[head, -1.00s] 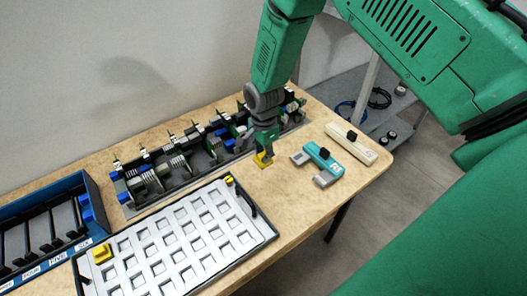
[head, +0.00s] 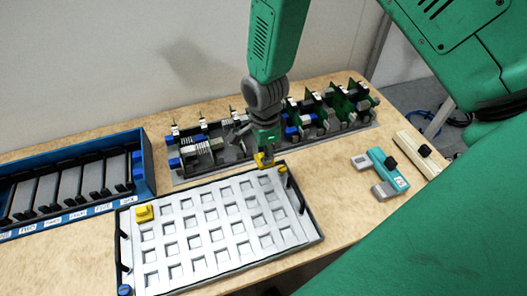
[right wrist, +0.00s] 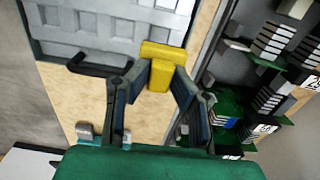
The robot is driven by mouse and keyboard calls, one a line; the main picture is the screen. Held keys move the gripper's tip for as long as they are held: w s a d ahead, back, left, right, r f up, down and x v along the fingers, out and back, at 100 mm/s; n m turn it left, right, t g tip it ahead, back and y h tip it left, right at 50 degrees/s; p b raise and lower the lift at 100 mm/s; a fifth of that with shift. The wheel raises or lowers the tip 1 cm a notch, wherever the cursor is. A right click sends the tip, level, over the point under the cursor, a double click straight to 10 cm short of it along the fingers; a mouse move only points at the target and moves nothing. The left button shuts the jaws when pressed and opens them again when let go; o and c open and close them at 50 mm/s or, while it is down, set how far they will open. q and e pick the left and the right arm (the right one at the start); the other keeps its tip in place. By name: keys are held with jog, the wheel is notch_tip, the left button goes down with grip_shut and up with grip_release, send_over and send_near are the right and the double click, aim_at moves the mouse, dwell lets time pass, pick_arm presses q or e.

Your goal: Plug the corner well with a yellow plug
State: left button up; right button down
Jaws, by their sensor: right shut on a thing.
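A white tray (head: 205,240) with a dark frame holds rows of square wells. A yellow plug (head: 145,213) sits at its far left corner. My right gripper (head: 264,158) is shut on another yellow plug (head: 262,161), near the tray's far edge, close to the far right corner. In the right wrist view the yellow plug (right wrist: 161,66) is between the fingertips of my right gripper (right wrist: 160,72), with the tray (right wrist: 100,38) behind it. I cannot tell whether the held plug touches the tray. My left gripper is not in view.
A small yellow piece (head: 283,169) is on the tray's far right corner. A rack of parts (head: 215,155) stands behind the tray, a blue bin (head: 145,165) at left. A teal tool (head: 385,172) and a cream one (head: 418,152) lie at right. Bare table lies between.

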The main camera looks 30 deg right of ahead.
jog(key=shift+a+f+b, duration=0.15)
jog(key=shift+f+b, duration=1)
jog(key=shift+f, duration=0.25)
jog(key=shift+f+b, duration=1.4)
jog(key=shift+f, duration=0.1)
jog(key=shift+f+b, duration=0.5)
jog(key=shift+f, duration=0.5)
jog(key=shift+s, duration=0.1)
jog(key=shift+f, duration=0.25)
jog(key=c, duration=1.3)
grip_release()
jog(key=shift+c, duration=0.2)
